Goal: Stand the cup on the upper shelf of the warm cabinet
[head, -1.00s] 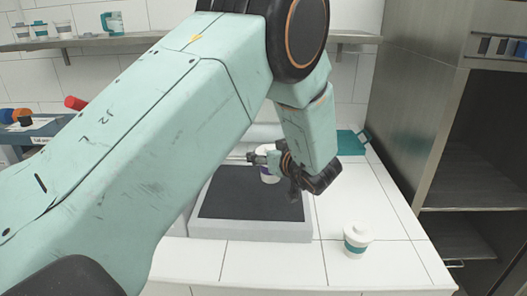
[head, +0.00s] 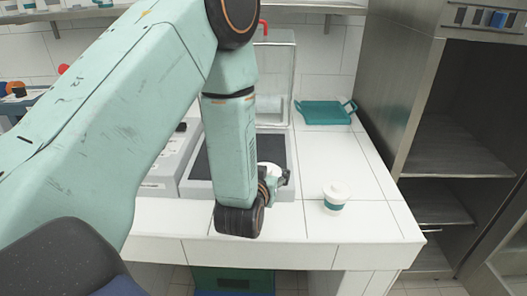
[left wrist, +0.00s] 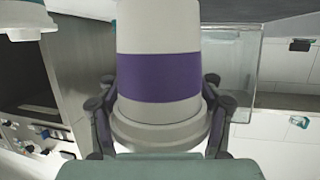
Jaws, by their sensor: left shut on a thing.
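My left gripper (head: 275,183) is shut on a white cup (head: 268,169) at the front right part of the black-topped platform. In the left wrist view the cup (left wrist: 160,75) fills the middle, with a purple band and a finger on each side. In the head view my gripper hides most of it, and I cannot tell whether it touches the platform. The warm cabinet (head: 385,90) stands open-fronted at the right. Its upper shelf (head: 450,150) looks bare, with a lower shelf (head: 435,205) beneath. My right gripper is not in view.
A lidded cup with a teal band (head: 335,197) stands on the white counter (head: 360,225) between platform and cabinet. A teal tray (head: 325,112) lies behind it. A clear upright panel (head: 270,80) stands behind the platform. A glass-like door (head: 500,270) is at the lower right.

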